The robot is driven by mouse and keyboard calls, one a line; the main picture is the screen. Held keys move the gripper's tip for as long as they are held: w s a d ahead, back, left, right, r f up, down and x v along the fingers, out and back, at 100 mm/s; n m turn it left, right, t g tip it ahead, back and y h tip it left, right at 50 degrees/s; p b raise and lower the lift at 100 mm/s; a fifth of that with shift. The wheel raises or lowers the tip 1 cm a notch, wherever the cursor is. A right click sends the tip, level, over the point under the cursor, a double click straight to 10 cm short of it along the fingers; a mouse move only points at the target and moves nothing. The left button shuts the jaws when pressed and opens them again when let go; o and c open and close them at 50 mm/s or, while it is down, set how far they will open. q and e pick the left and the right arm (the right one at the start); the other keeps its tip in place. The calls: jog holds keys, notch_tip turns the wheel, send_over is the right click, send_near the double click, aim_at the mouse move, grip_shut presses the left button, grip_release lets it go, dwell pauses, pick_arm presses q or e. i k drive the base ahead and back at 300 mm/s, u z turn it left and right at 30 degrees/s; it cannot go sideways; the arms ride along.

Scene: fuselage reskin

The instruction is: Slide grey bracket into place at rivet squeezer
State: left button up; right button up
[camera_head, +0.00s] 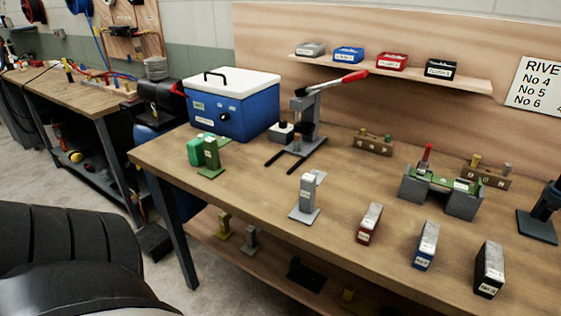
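A grey bracket (307,193) stands upright on its flat base plate near the front edge of the wooden workbench, with a small label on its face and a short flange at the top. A grey lever press with a long red handle (345,82), which looks like the rivet squeezer (309,118), stands behind it, with two dark legs reaching forward on the bench. The bracket is apart from it. Neither of my grippers is in view.
A blue cool box (232,108) and a green bracket (211,156) stand left of the press. Labelled red (370,224), blue (426,246) and black (489,270) blocks line the front right. A grey-green fixture (441,189) stands behind them. Bare wood surrounds the grey bracket.

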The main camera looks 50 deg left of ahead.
aim_at(304, 212)
jog(key=z, duration=0.05)
jog(key=k, duration=0.3)
jog(key=u, duration=1.25)
